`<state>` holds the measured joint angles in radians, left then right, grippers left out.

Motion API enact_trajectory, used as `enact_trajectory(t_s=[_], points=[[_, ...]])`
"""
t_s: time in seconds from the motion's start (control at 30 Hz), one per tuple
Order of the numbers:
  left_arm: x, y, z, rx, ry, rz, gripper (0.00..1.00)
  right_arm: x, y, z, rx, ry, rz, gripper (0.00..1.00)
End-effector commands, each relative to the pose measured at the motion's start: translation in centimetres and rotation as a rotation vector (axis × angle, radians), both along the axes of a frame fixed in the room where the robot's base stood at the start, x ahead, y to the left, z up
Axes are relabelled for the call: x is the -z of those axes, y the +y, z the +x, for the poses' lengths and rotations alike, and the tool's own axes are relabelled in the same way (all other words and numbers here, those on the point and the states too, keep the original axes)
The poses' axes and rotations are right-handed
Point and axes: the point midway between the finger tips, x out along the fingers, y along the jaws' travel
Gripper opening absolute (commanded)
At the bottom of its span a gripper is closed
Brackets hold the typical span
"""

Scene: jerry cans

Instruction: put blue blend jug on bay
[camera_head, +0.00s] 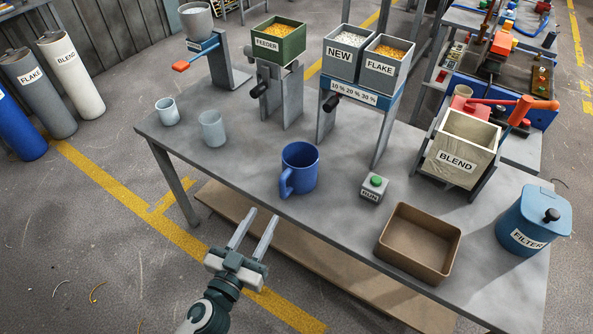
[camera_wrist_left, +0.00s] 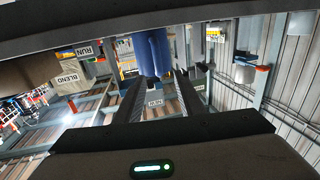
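The blue jug (camera_head: 304,160) stands upright on the grey table near its front edge, with its handle toward the front left. In the left wrist view the blue jug (camera_wrist_left: 152,48) shows ahead, beyond the fingers. My left gripper (camera_head: 257,218) is open and empty, in front of the table edge and apart from the jug. Its two fingers (camera_wrist_left: 158,82) are spread in the left wrist view. Nothing in view carries the label bay, so I cannot tell which spot it is. My right gripper is not in view.
Right of the jug stand a RUN button box (camera_head: 370,194), a brown tray (camera_head: 396,252), a BLEND bin (camera_head: 452,168) and a blue FILTER can (camera_head: 518,238). Two pale cups (camera_head: 212,130) stand left. NEW and FLAKE hoppers (camera_head: 338,60) and a green FEEDER (camera_head: 268,45) stand behind.

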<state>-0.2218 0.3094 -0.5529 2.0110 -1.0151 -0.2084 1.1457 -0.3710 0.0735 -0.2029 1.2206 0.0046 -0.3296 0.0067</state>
Motion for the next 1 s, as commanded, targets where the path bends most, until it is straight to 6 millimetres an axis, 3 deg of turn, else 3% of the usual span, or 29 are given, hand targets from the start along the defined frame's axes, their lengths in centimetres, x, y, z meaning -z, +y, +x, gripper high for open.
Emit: enact_trajectory(t_s=[0.3,0.8,1.0], points=[[-0.2,-1.9,4.1,-0.001,-0.002,0.001,0.35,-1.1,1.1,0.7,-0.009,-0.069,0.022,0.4],[0.0,-2.3,4.8,-0.001,0.0,0.001,0.35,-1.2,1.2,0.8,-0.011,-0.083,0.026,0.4],[-0.2,-3.1,6.2,0.0,-0.002,0.001,0.35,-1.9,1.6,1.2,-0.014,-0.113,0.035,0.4]])
